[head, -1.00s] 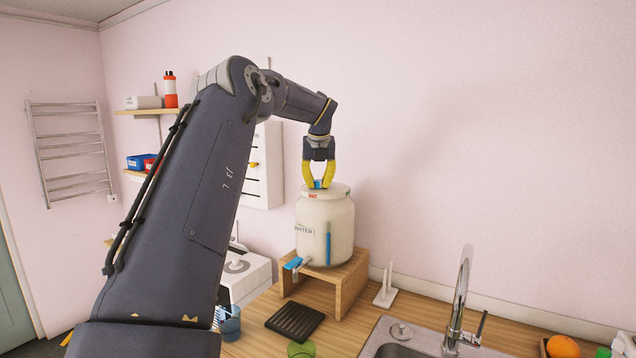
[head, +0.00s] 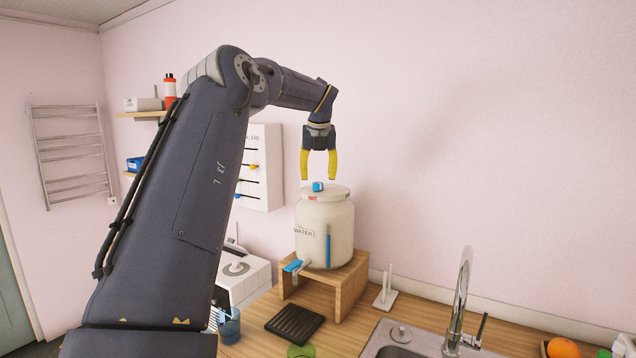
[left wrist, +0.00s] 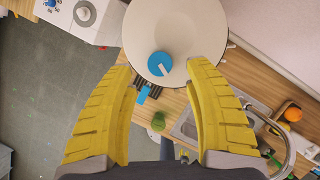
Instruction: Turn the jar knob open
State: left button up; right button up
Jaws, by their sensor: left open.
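The cream water jar (head: 312,235) stands on a wooden stand, with a blue tap (head: 292,265) low on its front. The blue jar knob (head: 318,187) sits on top of the lid (head: 337,192). In the left wrist view the knob (left wrist: 160,65) is a blue disc with a pale bar across part of it, on the whitish lid (left wrist: 190,30). My left gripper (head: 318,178) has yellow fingers, points down and is open and empty just above the knob. The knob shows between and beyond the fingertips in the left wrist view. My right gripper is not in view.
The wooden stand (head: 345,290) is on the counter beside a black drip tray (head: 295,324). A sink with a tall faucet (head: 461,300) is at the right. A white machine (head: 245,275) and a wall panel with sliders (head: 262,165) are at the left.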

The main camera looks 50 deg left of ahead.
pick_arm(q)
jog(key=v, duration=0.8)
